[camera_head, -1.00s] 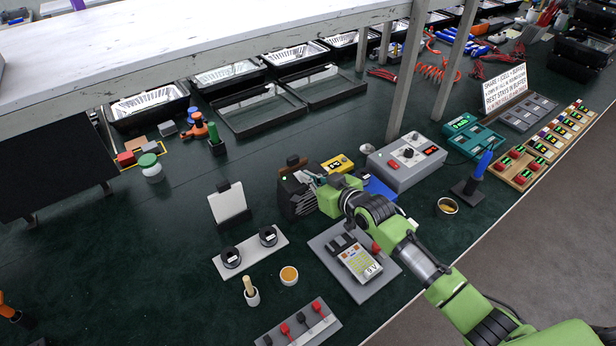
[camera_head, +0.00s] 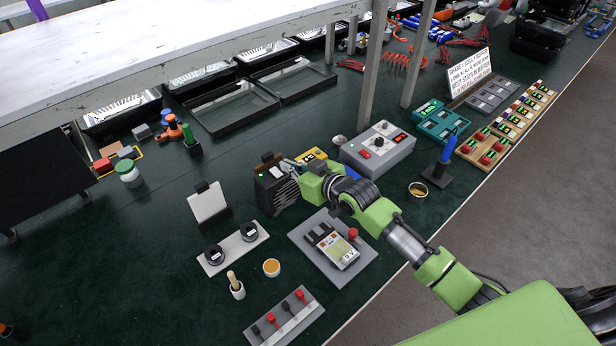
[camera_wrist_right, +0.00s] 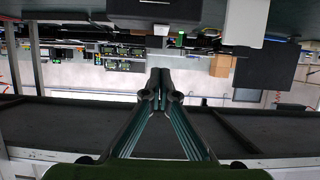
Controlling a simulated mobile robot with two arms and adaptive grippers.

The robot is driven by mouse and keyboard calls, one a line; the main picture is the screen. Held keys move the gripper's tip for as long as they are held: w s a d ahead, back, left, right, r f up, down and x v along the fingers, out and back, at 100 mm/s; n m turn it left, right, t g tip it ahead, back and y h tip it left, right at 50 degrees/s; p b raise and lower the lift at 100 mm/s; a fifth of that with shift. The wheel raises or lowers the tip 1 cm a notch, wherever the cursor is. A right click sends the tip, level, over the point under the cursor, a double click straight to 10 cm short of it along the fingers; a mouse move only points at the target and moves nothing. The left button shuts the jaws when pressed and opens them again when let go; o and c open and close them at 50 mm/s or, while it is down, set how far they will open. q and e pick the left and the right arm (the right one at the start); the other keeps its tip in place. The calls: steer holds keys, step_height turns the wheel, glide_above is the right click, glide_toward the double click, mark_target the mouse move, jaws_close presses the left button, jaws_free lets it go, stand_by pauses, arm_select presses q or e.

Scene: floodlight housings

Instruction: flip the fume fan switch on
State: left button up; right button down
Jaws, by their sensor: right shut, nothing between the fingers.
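The fume fan (camera_head: 276,193), a black box with a slatted front and a small green light on top, stands on the dark green bench in the head view. I cannot make out its switch at this size. My right gripper (camera_head: 290,164) is at the fan's upper right edge. Whether it touches the fan is unclear. In the right wrist view its fingers (camera_wrist_right: 164,82) are together with nothing between them. My left gripper is not in view.
A grey pad with a meter (camera_head: 333,247) lies in front, below my arm. A shelf post (camera_head: 372,80) rises behind.

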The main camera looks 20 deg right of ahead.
steer(key=s+d+b, duration=0.1)
steer(key=s+d, duration=0.1)
steer(key=s, duration=0.4)
steer(key=shift+s+d+r+b, duration=0.3)
steer(key=shift+s+d+r, duration=0.05)
steer(key=shift+d+r, duration=0.05)
steer(key=shift+s+f, duration=0.1)
